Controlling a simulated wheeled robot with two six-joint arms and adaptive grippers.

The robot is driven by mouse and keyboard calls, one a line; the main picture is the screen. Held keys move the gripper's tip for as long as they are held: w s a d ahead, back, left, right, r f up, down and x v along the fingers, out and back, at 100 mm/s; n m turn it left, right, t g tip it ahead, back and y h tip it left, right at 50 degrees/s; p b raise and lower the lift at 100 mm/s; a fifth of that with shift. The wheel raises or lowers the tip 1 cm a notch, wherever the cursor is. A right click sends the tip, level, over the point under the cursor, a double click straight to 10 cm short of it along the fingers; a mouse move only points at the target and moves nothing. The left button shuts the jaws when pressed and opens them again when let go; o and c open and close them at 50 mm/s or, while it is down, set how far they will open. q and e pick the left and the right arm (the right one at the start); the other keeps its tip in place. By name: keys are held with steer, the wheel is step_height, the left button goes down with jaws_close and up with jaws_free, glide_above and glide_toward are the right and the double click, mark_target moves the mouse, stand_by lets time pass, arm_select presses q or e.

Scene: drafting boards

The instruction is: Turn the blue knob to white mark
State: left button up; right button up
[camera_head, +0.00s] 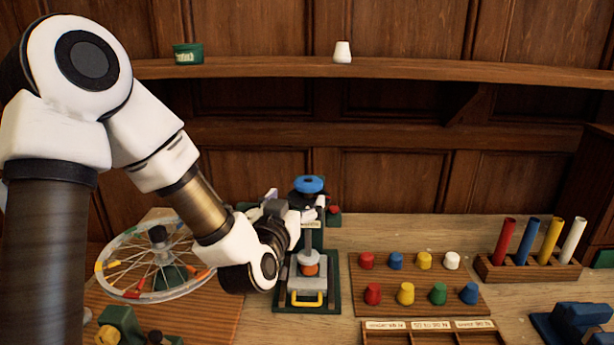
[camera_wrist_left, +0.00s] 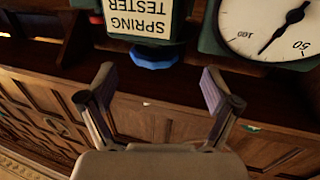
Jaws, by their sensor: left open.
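The blue knob (camera_head: 308,184) is a round, flat handle on top of the green spring tester (camera_head: 317,238). In the left wrist view, which is upside down, the blue knob (camera_wrist_left: 155,57) shows just past the fingertips, beside the SPRING TESTER label (camera_wrist_left: 142,18). My left gripper (camera_head: 298,212) is near the upper part of the tester, just below the knob in the head view. In the wrist view my left gripper (camera_wrist_left: 158,80) is open and empty, its fingers apart on either side of the knob's line. I cannot make out the white mark. My right gripper is not in view.
A dial (camera_wrist_left: 270,28) sits beside the label. A spoked wheel (camera_head: 155,260) stands left, under my left arm. Right are a board of coloured pegs (camera_head: 420,301) and a rack of coloured rods (camera_head: 528,275). A wooden shelf (camera_head: 450,70) runs above.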

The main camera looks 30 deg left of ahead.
mark_target(307, 181)
arm_select(q)
steer(key=shift+w+d+r, duration=0.15)
steer(key=shift+d+r, duration=0.05)
steer(key=shift+r, duration=0.2)
steer(key=shift+w+r+p, duration=0.25)
steer(key=shift+w+p, duration=0.15)
steer(key=shift+w, duration=0.1)
steer(key=shift+w+r+p, duration=0.2)
steer(key=shift+w+p, duration=0.15)
steer(key=shift+w, duration=0.1)
steer(key=w, duration=0.1)
steer(key=w+a+f, duration=0.1)
steer(key=w, duration=0.1)
steer(key=w+a, duration=0.1)
steer(key=shift+w+f+p, duration=0.15)
steer(key=shift+p, duration=0.15)
steer(key=shift+s+d+r, duration=0.2)
steer(key=shift+d, duration=0.05)
steer(key=shift+s+d+r, duration=0.1)
steer(key=shift+s, duration=0.05)
steer(key=shift+c, duration=0.9)
steer(key=c, duration=1)
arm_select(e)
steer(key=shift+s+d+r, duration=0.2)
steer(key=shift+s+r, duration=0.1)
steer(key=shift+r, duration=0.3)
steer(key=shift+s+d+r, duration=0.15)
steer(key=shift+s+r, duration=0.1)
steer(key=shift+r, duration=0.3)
